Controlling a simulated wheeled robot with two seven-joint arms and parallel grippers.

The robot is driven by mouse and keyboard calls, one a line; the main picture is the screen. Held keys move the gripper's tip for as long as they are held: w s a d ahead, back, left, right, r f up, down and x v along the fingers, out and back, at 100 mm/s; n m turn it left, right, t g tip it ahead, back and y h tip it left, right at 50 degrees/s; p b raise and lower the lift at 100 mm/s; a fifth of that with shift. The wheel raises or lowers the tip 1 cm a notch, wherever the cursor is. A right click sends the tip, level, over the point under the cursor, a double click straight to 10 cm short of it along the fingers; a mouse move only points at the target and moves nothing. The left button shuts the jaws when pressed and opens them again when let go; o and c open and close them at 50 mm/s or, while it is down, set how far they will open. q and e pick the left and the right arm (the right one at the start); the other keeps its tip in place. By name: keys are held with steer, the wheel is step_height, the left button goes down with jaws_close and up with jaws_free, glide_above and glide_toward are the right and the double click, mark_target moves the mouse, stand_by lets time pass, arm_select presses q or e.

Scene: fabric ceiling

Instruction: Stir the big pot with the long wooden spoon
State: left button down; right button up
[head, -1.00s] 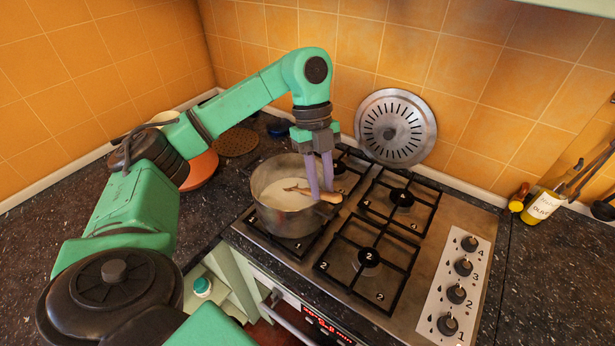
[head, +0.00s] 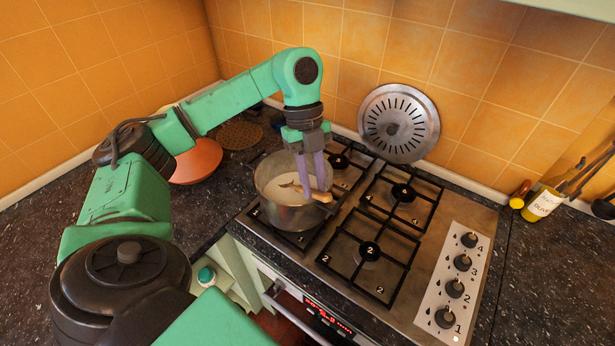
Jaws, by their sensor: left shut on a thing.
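The big metal pot (head: 288,216) stands on the front left burner of the hob and holds a pale, whitish content. The long wooden spoon (head: 317,194) lies across the pot's right part, its handle end over the right rim and its other end over the content. My left gripper (head: 313,187) reaches down from above with its purple fingers at the pot's right side, shut on the spoon. The fingers hide part of the spoon. My right gripper is out of view.
The hob (head: 431,222) has several burners with black grates, empty apart from the pot. A round slotted metal lid (head: 398,123) leans on the tiled wall. An orange bowl (head: 197,161) is left of the pot. An oil bottle (head: 541,204) stands at right.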

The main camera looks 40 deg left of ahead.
mark_target(327, 193)
arm_select(q)
steer(key=shift+w+d, duration=0.15)
steer(key=shift+w, duration=0.1)
steer(key=shift+s, duration=0.1)
steer(key=shift+s+d+r+p, duration=0.1)
steer(key=shift+d+r+p, duration=0.1)
steer(key=shift+r+p, duration=0.15)
steer(key=shift+s+d+r+p, duration=0.4)
steer(key=shift+d+r+p, duration=0.3)
steer(key=shift+d+r, duration=0.05)
steer(key=shift+s+d+r+p, duration=0.4)
steer(key=shift+d+r+p, duration=0.3)
steer(key=shift+d, duration=0.05)
steer(key=s+d+r, duration=0.5)
steer(key=d+r, duration=0.5)
steer(key=shift+s+d, duration=0.3)
steer(key=shift+s, duration=0.1)
steer(key=shift+r, duration=0.2)
